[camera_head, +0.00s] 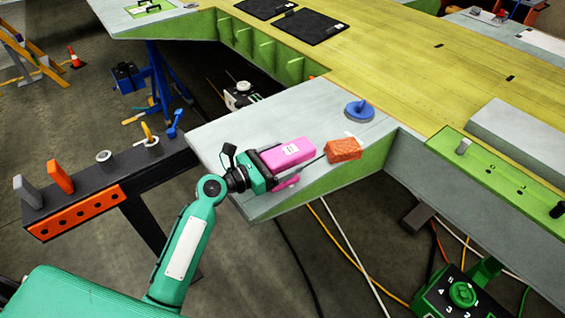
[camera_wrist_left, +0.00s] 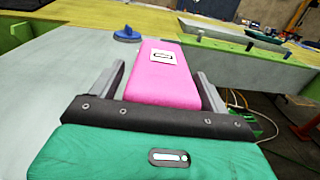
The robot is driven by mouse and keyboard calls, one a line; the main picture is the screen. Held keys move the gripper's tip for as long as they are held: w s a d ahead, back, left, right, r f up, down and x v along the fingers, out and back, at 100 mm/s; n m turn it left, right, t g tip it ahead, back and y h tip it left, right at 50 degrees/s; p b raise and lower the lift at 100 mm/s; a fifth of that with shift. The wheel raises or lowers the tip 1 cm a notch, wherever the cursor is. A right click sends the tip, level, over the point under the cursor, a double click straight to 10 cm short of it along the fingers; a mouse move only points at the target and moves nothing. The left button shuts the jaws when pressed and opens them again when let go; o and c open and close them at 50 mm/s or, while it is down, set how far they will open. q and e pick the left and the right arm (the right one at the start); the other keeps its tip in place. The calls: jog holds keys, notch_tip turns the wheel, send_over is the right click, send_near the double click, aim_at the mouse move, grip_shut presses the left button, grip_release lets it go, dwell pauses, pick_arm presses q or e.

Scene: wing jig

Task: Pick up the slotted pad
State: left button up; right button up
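In the left wrist view the pink pad (camera_wrist_left: 165,75) runs out from near the palm between the two grey fingers (camera_wrist_left: 160,80). A narrow gap shows beside the left finger; the right finger is close to the pad or touching it. The pad's underside is hidden. My right gripper is in no view.
An orange-red block (camera_head: 343,150) sits just beyond the pad, and a blue knobbed piece (camera_head: 359,110) stands farther back. A dark rack (camera_head: 110,180) with several upright tools is at left. The wing panel's edge (camera_head: 255,213) lies close below my gripper.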

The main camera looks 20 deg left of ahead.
pick_arm(q)
jog(key=c, duration=1)
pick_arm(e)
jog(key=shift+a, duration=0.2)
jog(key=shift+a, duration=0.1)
